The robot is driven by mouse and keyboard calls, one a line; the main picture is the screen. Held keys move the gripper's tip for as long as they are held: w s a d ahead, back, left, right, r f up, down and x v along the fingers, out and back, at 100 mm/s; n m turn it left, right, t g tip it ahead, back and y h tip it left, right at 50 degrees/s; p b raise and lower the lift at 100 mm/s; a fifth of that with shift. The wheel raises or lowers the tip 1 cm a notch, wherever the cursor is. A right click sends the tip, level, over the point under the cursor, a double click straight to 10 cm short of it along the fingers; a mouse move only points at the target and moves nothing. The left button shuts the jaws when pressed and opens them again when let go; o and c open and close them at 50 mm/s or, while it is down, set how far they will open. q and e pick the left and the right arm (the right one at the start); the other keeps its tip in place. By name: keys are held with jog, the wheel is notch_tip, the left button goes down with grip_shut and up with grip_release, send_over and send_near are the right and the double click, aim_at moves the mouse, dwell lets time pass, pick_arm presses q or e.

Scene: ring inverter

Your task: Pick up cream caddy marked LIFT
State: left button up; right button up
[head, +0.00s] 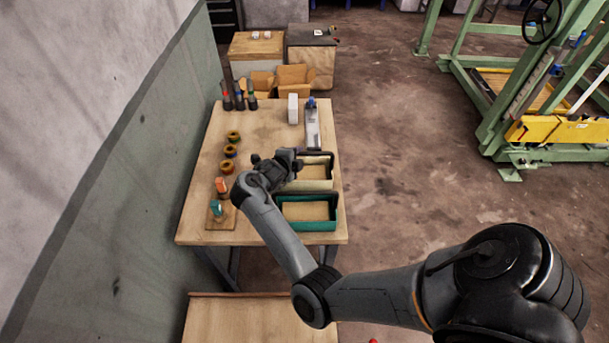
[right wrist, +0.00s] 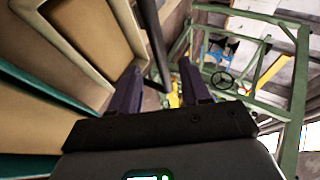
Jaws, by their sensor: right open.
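The cream caddy (head: 318,185) is an open box with a pale wall and a dark far rim, standing on the right side of the wooden table. No LIFT marking can be read on it. In the right wrist view the cream caddy (right wrist: 98,22) shows at the upper left, tilted in the picture. My right gripper (head: 293,158) is over the caddy's left part and hides some of it. In the right wrist view its two fingers (right wrist: 158,88) are apart with nothing clearly held between them; a dark bar shows beyond them. My left gripper is not in view.
A green box (head: 308,225) stands just in front of the caddy. Rings (head: 230,150), an orange block (head: 222,187) and dark bottles (head: 239,101) line the table's left side. A white box (head: 293,108) stands behind. The table (head: 265,120) has bare room in the middle.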

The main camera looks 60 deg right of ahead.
aim_at(301, 154)
jog(key=shift+x, duration=2.55)
jog(key=shift+w, duration=0.15)
grip_shut()
jog(key=shift+r, duration=0.1)
